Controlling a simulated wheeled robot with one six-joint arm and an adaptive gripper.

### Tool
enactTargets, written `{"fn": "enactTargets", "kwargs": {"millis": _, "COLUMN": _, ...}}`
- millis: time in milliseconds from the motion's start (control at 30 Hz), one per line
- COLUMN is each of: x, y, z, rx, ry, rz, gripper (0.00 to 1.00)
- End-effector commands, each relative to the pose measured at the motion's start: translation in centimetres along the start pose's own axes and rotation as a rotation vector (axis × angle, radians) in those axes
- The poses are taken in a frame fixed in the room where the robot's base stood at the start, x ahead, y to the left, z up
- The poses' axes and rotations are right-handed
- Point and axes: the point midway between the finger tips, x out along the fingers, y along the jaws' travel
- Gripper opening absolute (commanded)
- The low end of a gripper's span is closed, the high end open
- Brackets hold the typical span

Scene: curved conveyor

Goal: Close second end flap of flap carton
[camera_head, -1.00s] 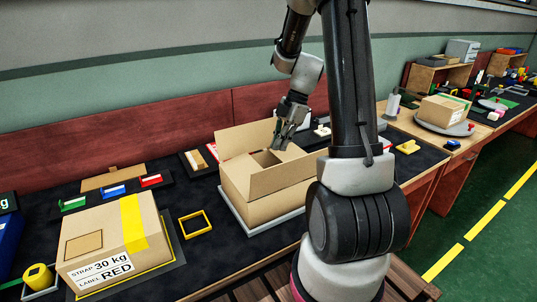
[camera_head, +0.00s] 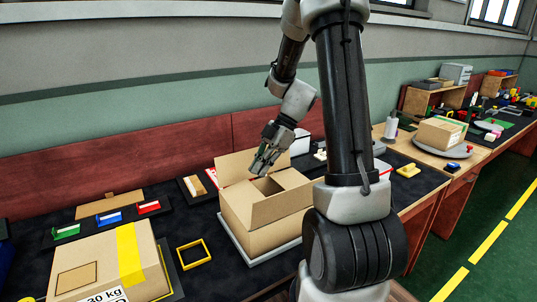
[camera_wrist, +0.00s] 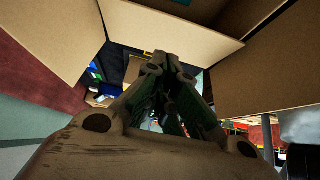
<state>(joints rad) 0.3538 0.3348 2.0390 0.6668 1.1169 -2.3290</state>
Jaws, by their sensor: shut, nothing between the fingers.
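The flap carton (camera_head: 252,232) is an open brown box on the dark bench in the head view. Its back flap (camera_head: 236,164) stands up, and its front flap (camera_head: 282,207) stands up at a slant. A flap at the right end (camera_head: 291,178) appears folded inward, beside a dark opening. My gripper (camera_head: 260,170) is shut and empty, over the left part of the carton top, close to the back flap. Whether it touches a flap cannot be told. In the wrist view, the shut fingers (camera_wrist: 173,60) point between large cardboard panels (camera_wrist: 175,30).
A taped, labelled carton (camera_head: 105,265) stands at the left. A yellow square frame (camera_head: 194,255) lies between the cartons. A pale tray (camera_head: 262,257) lies under the flap carton. Another box (camera_head: 440,132) stands far right.

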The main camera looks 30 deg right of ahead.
Motion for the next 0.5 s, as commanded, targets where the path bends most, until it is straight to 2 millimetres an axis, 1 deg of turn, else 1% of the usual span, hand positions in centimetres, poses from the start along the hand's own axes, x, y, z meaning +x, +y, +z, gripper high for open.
{"fn": "enactTargets", "kwargs": {"millis": 33, "x": 1.1, "y": 0.0, "z": 0.0, "rx": 0.000, "ry": 0.002, "rz": -0.004, "gripper": 0.00}}
{"fn": "enactTargets", "kwargs": {"millis": 100, "x": 2.4, "y": -0.1, "z": 0.1, "rx": 0.002, "ry": 0.001, "rz": -0.004, "gripper": 0.00}}
{"fn": "enactTargets", "kwargs": {"millis": 200, "x": 3.4, "y": 0.0, "z": 1.4, "rx": 0.004, "ry": 0.001, "rz": -0.002, "gripper": 0.00}}
{"fn": "enactTargets", "kwargs": {"millis": 333, "x": 4.2, "y": 0.0, "z": 2.4, "rx": 0.002, "ry": 0.000, "rz": 0.000, "gripper": 0.00}}
{"fn": "enactTargets", "kwargs": {"millis": 500, "x": 4.7, "y": 0.0, "z": 2.9, "rx": 0.000, "ry": 0.000, "rz": 0.000, "gripper": 0.00}}
